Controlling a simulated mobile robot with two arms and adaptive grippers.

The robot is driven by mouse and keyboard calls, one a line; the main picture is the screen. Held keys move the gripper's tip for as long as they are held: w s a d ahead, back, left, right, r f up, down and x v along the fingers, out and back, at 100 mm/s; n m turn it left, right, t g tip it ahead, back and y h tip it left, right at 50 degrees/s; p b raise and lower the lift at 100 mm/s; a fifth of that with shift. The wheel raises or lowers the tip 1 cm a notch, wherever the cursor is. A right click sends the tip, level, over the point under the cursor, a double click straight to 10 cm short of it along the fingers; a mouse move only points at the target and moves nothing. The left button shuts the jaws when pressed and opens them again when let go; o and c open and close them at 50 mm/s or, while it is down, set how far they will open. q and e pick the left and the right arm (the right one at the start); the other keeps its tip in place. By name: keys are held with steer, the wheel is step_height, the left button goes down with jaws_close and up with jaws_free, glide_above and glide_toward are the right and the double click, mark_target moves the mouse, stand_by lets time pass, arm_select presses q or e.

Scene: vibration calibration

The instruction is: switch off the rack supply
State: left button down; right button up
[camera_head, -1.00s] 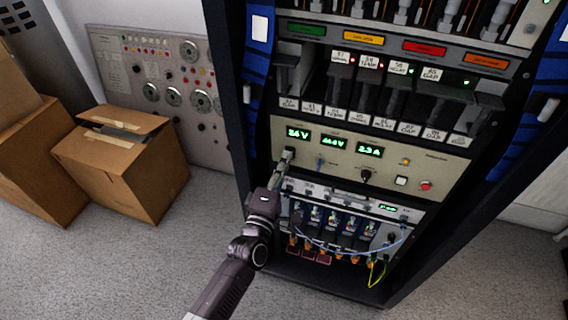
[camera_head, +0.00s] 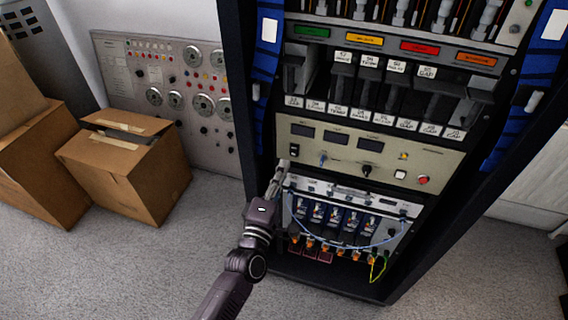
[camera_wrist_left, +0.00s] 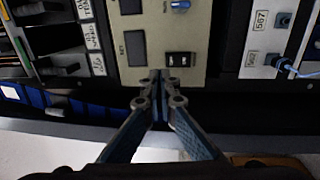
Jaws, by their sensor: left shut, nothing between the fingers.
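The rack supply (camera_head: 440,165) is a beige panel in the middle of the dark rack. Its three displays, one of them the left display (camera_head: 302,131), are dark. The black rocker switch (camera_head: 294,150) sits at the panel's left end; it also shows in the left wrist view (camera_wrist_left: 181,59). My left gripper (camera_head: 283,165) is shut and empty, with its tips just below the switch. In the left wrist view its closed fingertips (camera_wrist_left: 159,75) lie beside the switch; I cannot tell whether they touch the panel. My right gripper is not in view.
Below the supply is a unit with blue modules (camera_head: 333,217) and loose cables. Above it are rows of labelled black modules (camera_head: 370,85). Cardboard boxes (camera_head: 130,165) stand on the floor to the left, before a wall panel (camera_head: 165,75).

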arm_select(q)
steer(key=r+v, duration=0.1)
steer(key=v, duration=0.6)
steer(key=shift+s+r, duration=0.15)
steer(key=shift+s, duration=0.1)
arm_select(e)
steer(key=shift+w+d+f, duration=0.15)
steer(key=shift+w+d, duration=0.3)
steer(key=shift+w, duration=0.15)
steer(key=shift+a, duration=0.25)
